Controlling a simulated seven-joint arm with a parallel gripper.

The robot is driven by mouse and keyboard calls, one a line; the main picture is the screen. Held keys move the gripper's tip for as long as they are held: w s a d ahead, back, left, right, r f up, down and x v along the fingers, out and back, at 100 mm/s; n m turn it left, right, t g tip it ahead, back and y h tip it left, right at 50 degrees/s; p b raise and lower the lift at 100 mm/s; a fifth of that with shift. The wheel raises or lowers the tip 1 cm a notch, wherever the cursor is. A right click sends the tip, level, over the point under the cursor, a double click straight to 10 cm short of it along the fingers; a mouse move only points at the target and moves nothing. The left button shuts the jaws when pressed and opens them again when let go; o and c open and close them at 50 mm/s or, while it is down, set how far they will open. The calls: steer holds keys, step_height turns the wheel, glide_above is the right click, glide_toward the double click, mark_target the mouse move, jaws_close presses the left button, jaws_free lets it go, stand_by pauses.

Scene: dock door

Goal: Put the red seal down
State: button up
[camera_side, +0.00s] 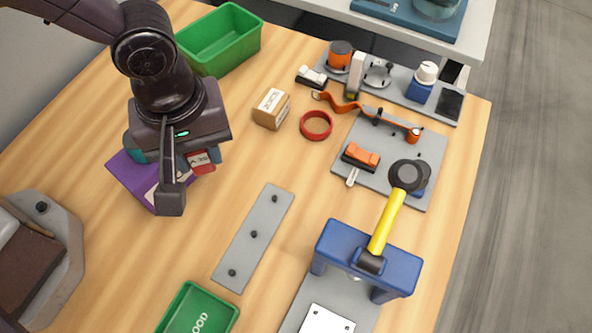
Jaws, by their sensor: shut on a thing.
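The red seal (202,162) is a small flat red piece with pale and dark markings. It shows beside the long dark finger of my gripper (180,186), which is shut on it. My gripper's other finger and part of the seal are hidden behind the near finger and the hand. A purple box (126,172) with a printed picture is below and behind my gripper. I cannot tell whether the seal touches the box.
A green bin (222,38) stands at the back. A small cardboard box (271,108) and red ring (316,125) lie to the right. A grey strip with pegs (253,240), green tray (198,312) and blue stand (340,247) with a yellow-handled hammer (388,221) are nearer. Bare wood lies between.

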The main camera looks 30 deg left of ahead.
steer(key=w+d+f, duration=0.8)
steer(key=w+f, duration=0.1)
steer(key=shift+d, duration=0.3)
steer(key=shift+w+d+f, duration=0.15)
steer(key=shift+f, duration=1.6)
steer(key=shift+f, duration=0.15)
steer(key=o, duration=0.9)
step_height(320, 180, up, 12)
steer(key=shift+r, duration=0.15)
